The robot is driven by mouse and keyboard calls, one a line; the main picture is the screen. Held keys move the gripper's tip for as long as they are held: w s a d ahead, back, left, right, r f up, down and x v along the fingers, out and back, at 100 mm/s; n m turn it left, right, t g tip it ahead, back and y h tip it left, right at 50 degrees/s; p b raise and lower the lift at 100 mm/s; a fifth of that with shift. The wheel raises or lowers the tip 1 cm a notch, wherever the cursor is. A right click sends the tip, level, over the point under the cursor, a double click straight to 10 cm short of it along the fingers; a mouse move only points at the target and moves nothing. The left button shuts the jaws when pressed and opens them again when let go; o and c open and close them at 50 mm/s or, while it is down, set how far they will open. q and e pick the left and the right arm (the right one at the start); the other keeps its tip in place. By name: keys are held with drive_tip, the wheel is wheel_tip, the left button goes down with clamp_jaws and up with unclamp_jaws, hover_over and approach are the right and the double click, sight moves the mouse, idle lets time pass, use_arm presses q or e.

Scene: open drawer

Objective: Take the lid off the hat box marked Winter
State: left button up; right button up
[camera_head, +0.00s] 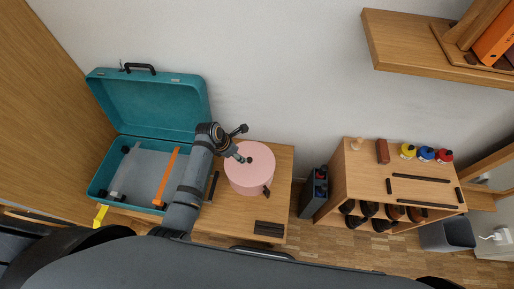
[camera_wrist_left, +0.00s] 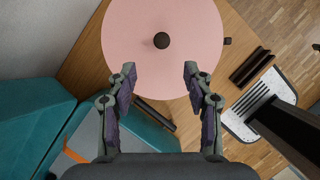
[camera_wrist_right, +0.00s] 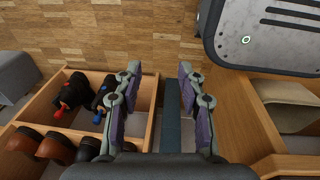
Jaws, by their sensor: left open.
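A round pink hat box (camera_head: 249,177) stands upright on a wooden cabinet top, its lid on, with a dark round knob in the lid's middle. The lid (camera_wrist_left: 160,20) and knob (camera_wrist_left: 161,40) also show in the left wrist view. A small dark tag (camera_head: 266,191) is on the box's front; I cannot read any marking. My left gripper (camera_head: 242,144) is open and empty at the lid's left back side, with the knob ahead of its fingertips, apart from them. My right gripper (camera_wrist_right: 160,75) is open and empty, seen only in the right wrist view.
An open teal suitcase (camera_head: 150,104) lies left of the box. Dark flat pieces (camera_head: 268,229) lie on the cabinet top (camera_head: 225,225). A shoe shelf (camera_head: 350,180) with bottles on top stands at right, a grey bin (camera_head: 447,236) beside it. A wall shelf (camera_head: 410,45) hangs above.

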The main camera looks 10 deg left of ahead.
use_arm(q)
hover_over(249, 159)
drive_tip(key=s+a, duration=0.2)
wheel_tip(249, 159, down, 4)
drive_tip(key=shift+r+b, duration=0.1)
drive_tip(key=shift+b, duration=0.35)
drive_tip(key=shift+x, duration=0.75)
drive_tip(key=b+x, duration=0.1)
drive_tip(key=x, duration=0.3)
drive_tip(key=shift+w+d+r, duration=0.1)
drive_tip(key=shift+d+r, duration=0.05)
use_arm(e)
drive_tip(key=shift+s+a+f, duration=0.25)
drive_tip(key=shift+s+f, duration=0.25)
drive_tip(key=shift+s, duration=0.05)
drive_tip(key=shift+s+a+f, duration=0.2)
drive_tip(key=shift+s+f, duration=0.25)
drive_tip(key=shift+s, duration=0.1)
use_arm(q)
drive_tip(key=shift+r, duration=0.1)
drive_tip(key=shift+c, duration=0.2)
clamp_jaws()
